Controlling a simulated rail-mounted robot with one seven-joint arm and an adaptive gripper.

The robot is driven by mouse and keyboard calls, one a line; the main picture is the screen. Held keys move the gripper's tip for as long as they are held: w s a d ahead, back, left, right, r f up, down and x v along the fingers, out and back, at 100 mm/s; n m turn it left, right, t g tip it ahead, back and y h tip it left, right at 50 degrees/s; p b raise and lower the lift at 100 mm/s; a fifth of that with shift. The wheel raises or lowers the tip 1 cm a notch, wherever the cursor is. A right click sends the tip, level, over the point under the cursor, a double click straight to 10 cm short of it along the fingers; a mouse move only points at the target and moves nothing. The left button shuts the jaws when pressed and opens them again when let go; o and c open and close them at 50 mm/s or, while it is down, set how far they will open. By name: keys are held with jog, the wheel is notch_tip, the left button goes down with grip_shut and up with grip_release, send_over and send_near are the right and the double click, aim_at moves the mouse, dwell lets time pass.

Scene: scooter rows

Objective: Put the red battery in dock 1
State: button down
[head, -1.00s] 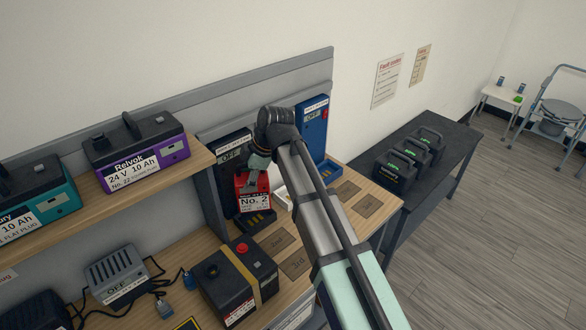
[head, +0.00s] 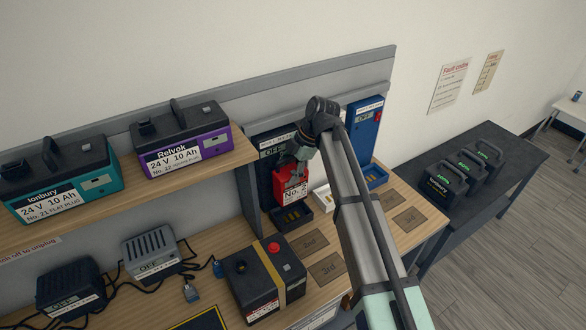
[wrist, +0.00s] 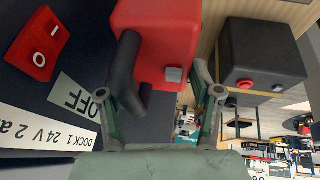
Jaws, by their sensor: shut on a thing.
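The red battery (head: 291,186), with a white "No." label, hangs upright or nearly so from my gripper (head: 302,152). My gripper is shut on its black handle, which shows in the wrist view (wrist: 128,72) between the fingers (wrist: 158,100). Dock 1 (head: 266,150) is a black wall unit reading OFF; in the wrist view its "DOCK 1 24 V" label (wrist: 45,125) and red switch (wrist: 38,45) are on the left. The battery is in front of its panel, just above its low black tray (head: 291,217). I cannot tell whether they touch.
A blue dock (head: 365,130) stands to the right, beyond my arm. A black battery with a red button (head: 262,280) stands on the bench in front. A shelf with purple (head: 180,140) and teal (head: 60,180) batteries is left. Marked bench squares (head: 326,268) are empty.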

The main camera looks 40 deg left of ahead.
aim_at(290, 192)
jog(key=shift+f+b, duration=0.9)
jog(key=shift+f, duration=2.2)
jog(key=shift+b, duration=0.45)
jog(key=shift+f+b, duration=1.05)
jog(key=shift+f, duration=0.65)
dwell(0.9)
jog(key=shift+c, duration=0.7)
grip_release()
jog(key=shift+d, duration=0.1)
jog(key=shift+f, duration=0.1)
